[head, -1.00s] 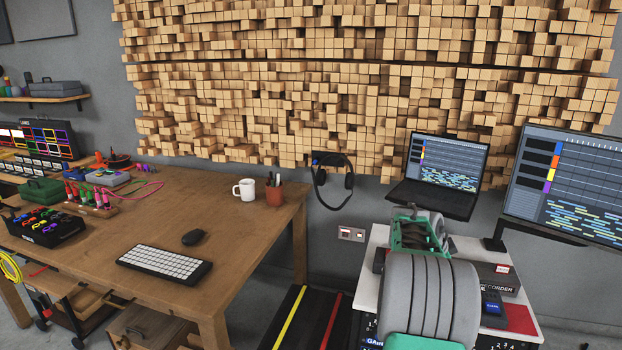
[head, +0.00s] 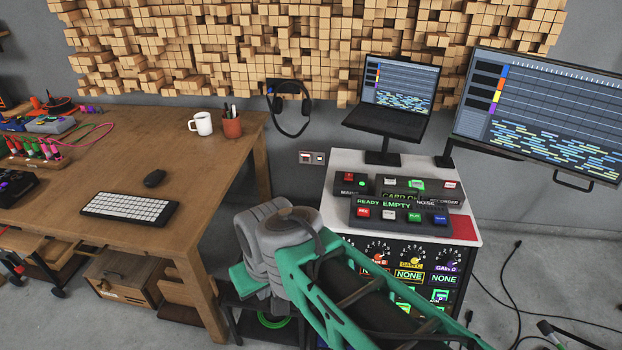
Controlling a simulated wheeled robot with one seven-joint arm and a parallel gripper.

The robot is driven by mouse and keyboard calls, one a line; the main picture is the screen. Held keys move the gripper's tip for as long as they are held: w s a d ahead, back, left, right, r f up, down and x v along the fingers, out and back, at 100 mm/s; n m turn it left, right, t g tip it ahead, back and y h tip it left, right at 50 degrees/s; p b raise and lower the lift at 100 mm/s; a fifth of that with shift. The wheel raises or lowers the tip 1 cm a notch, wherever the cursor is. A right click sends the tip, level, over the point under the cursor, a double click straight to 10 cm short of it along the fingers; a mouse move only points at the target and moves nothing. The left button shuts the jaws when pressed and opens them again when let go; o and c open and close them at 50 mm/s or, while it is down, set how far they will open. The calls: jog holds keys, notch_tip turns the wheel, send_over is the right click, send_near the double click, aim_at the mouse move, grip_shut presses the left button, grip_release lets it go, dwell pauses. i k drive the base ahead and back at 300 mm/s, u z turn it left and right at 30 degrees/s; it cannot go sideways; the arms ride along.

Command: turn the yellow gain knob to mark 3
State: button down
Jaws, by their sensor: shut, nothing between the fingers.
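The yellow gain knob (head: 411,254) is in the middle of the visible knob row on the black front panel of the white-topped cabinet. Marks ring the knob, but its pointer is too small to read. A display reading NONE (head: 409,275) sits just below it. An orange-labelled knob (head: 377,253) is to its left and a purple-labelled knob (head: 446,255) to its right. My grey and green arm crosses in front of the cabinet and hides the panel's left and lower parts. My gripper cannot be made out in the head view.
Button boxes (head: 400,212) stand on the cabinet top (head: 345,165). A laptop (head: 393,95) and a large monitor (head: 545,110) are behind. The wooden table (head: 130,165) is at left. Black cables (head: 510,275) lie on the floor at right.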

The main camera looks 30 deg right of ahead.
aim_at(413, 257)
jog(key=z, duration=1.9)
jog(key=k, duration=0.5)
jog(key=z, duration=0.95)
jog(key=i, duration=1)
jog(key=u, duration=2.6)
